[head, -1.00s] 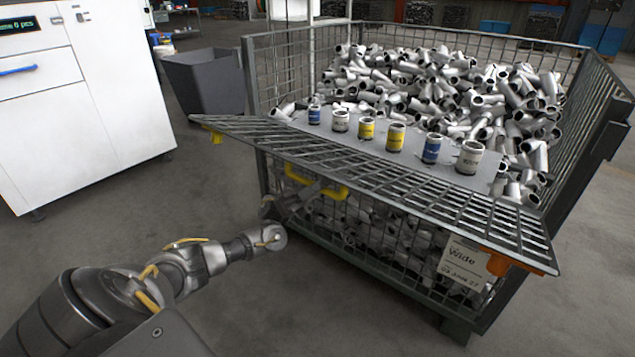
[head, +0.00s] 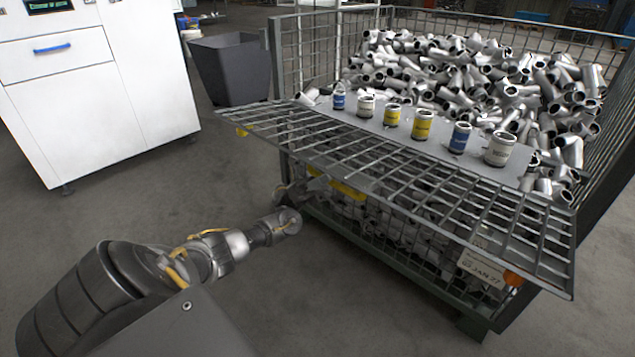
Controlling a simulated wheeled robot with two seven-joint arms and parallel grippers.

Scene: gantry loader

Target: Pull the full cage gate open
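The full cage (head: 592,167) is a wire-mesh crate heaped with grey metal pipe fittings (head: 480,75). Its gate (head: 400,185), a mesh panel on the front, leans outward and lies near level, with its outer edge toward me. A yellow handle (head: 348,190) shows through the mesh under the gate. My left gripper (head: 318,182) is under the gate at the left end of this handle, with my arm reaching in from the lower left. The mesh partly covers the fingers, so I cannot tell whether they are closed on the handle. My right gripper is not in view.
A grey ledge behind the gate carries several small cans (head: 423,125). A label card (head: 483,268) hangs on the cage's lower front. A white machine (head: 95,100) and a dark bin (head: 232,68) stand at the left. Floor between machine and cage is clear.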

